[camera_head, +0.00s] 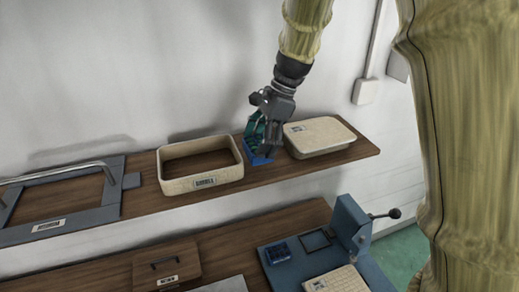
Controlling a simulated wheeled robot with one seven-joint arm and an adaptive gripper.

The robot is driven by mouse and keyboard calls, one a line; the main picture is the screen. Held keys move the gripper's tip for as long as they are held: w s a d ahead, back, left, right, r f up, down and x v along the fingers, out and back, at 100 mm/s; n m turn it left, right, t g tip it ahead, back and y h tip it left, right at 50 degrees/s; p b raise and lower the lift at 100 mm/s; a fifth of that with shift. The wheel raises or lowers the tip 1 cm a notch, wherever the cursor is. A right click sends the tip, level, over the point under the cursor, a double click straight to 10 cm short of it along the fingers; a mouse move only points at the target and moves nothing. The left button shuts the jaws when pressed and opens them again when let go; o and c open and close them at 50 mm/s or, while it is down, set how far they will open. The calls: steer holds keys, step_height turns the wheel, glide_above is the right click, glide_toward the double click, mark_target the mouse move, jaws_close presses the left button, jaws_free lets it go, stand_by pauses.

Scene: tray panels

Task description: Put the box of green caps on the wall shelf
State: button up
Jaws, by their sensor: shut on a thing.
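My gripper (266,151) is shut on a small blue box (261,161) with green showing at its left side. The fingers hide much of the box, so single caps cannot be told. The box is upright at the wall shelf (140,190), in the gap between an open beige tray and a closed beige box. Its base is at about the shelf's surface; I cannot tell if it touches it.
The open beige tray (168,186) is close on the left, the closed beige box (320,138) close on the right. A grey frame with a handle (60,226) lies farther left. Below are a wooden box (166,270) and a blue device with a lever (350,225).

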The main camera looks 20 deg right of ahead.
steer(key=f, duration=0.1)
steer(key=f+p, duration=0.1)
steer(key=f, duration=0.1)
steer(key=shift+w+f, duration=0.15)
steer(key=shift+w, duration=0.15)
steer(key=shift+f, duration=0.35)
steer(key=shift+s+r, duration=0.15)
steer(key=shift+s, duration=0.05)
steer(key=o, duration=0.7)
steer(key=shift+w+a+f, duration=0.1)
steer(key=shift+f, duration=0.15)
steer(key=shift+c, duration=0.2)
steer(key=o, duration=0.4)
steer(key=shift+o, duration=0.2)
